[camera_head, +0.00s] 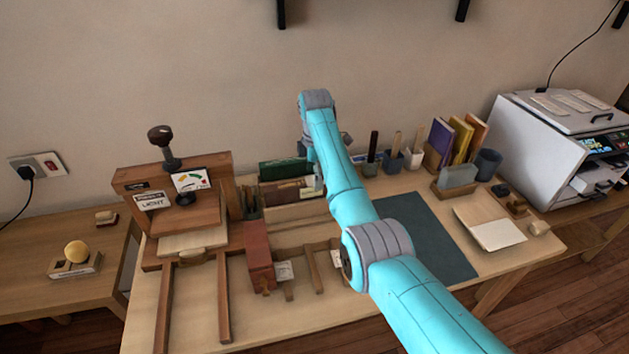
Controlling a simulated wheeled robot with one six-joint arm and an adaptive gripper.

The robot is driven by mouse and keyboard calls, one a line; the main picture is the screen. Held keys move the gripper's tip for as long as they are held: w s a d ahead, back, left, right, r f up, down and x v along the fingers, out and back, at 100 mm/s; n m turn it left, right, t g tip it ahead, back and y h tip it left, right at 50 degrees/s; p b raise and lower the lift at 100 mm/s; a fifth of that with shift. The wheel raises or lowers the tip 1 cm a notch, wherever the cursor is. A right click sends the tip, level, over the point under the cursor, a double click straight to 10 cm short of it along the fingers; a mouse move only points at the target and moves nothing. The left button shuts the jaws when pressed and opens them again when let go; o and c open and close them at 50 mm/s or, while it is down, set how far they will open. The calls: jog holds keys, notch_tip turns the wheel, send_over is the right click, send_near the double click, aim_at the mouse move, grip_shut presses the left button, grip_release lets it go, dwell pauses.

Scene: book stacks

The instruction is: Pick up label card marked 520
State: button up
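No card that I can read as 520 shows. Small pale cards sit on the wooden parts at the front of the table, one (285,270) beside the dark red block and another (336,257) partly behind my arm; any marks on them are too small to read. My arm reaches up from the lower right, over the table, and bends down at its far end. My gripper (316,180) is near the dark green and brown books at the back of the table, mostly hidden by my arm. Its fingers are not clear, and I see nothing held in it.
A wooden press (180,215) with a dark knob stands at the left. A dark mat (430,240) lies right of centre. The table's front edge is low in view.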

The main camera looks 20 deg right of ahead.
jog(key=shift+f, duration=0.15)
dwell(0.3)
jog(key=c, duration=0.8)
